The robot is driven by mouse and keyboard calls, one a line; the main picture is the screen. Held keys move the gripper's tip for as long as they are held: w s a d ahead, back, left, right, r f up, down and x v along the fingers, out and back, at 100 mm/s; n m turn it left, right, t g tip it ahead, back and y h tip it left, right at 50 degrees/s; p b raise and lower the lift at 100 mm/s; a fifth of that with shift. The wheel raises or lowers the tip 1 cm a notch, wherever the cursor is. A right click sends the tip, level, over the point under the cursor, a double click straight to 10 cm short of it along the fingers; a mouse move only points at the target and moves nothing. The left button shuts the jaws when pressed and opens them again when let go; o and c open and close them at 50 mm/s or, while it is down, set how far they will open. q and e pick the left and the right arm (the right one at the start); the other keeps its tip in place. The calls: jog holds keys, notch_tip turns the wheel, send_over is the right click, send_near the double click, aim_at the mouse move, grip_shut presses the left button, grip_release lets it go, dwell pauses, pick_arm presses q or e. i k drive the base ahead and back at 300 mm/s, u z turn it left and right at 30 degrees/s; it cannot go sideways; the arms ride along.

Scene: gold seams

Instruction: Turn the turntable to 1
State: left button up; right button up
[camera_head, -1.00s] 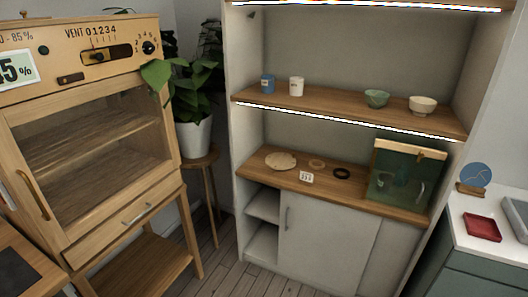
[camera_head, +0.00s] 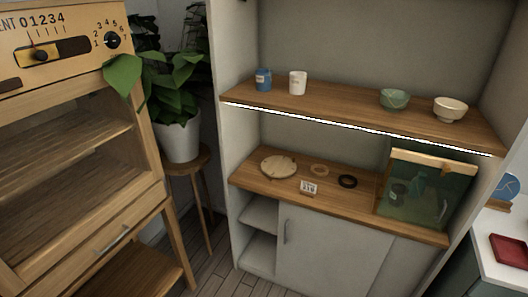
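A round, flat wooden disc (camera_head: 279,166), which looks like the turntable, lies at the left of the lower wooden counter of the shelf unit. Small marks show on its top, but they are too small to read. A small white card (camera_head: 308,187) with dark digits stands to its right, near the front edge. Neither of my grippers is in view, and nothing touches the disc.
A tan ring (camera_head: 320,170), a dark ring (camera_head: 347,181) and a green glass case (camera_head: 423,190) are on the same counter. Cups and bowls stand on the shelf (camera_head: 340,106) above. A wooden cabinet (camera_head: 70,165) and a potted plant (camera_head: 180,100) are at left.

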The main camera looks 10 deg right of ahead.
aim_at(278, 167)
jog(key=z, duration=0.2)
jog(key=i, duration=0.7)
jog(key=z, duration=0.5)
